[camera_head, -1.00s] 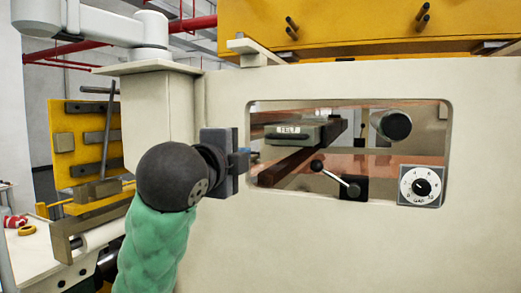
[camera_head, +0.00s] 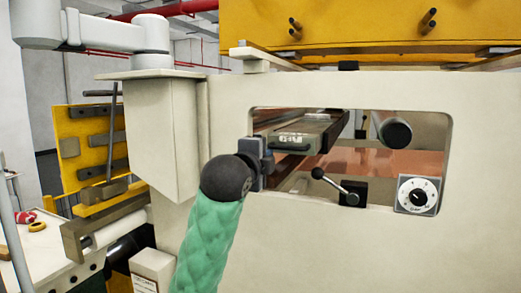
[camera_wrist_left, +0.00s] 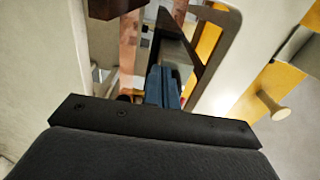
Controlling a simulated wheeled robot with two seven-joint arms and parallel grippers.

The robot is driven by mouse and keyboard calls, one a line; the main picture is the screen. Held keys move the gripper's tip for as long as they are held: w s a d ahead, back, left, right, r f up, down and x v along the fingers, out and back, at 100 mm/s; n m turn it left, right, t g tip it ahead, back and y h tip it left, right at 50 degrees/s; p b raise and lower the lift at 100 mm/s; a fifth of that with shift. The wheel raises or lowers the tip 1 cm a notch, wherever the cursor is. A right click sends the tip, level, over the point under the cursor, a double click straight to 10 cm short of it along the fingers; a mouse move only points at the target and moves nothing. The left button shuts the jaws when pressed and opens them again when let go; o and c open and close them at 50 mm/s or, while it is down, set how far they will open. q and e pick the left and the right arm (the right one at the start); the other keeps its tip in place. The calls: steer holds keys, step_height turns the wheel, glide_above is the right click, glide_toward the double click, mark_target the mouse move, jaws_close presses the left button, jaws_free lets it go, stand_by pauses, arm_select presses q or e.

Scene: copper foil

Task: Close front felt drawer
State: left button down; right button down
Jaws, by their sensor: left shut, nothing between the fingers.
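The felt drawer (camera_head: 318,127) is a long grey-green box seen through the window in the cream machine panel. Its front has a small label, now blurred, and lies just right of my left gripper. My left gripper (camera_head: 270,162) is at the left edge of the window, with its fingertips reaching to the opening. It is shut with nothing held. In the left wrist view its blue fingers (camera_wrist_left: 163,88) are together and point into the opening. I cannot tell whether they touch the drawer. My right gripper is not in view.
The cream panel (camera_head: 330,245) surrounds the window. Inside are a black-knobbed lever (camera_head: 340,184), a dark round roller end (camera_head: 395,133) and copper sheet (camera_head: 400,165). A gap dial (camera_head: 417,195) sits at the lower right corner. A cream column (camera_head: 165,130) stands left.

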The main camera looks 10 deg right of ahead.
arm_select(q)
steer(key=shift+w+d, duration=0.15)
steer(key=shift+w, duration=0.15)
steer(key=shift+w+d, duration=0.1)
steer(key=shift+w, duration=0.05)
steer(key=x, duration=0.4)
steer(key=shift+r, duration=0.15)
stand_by(0.5)
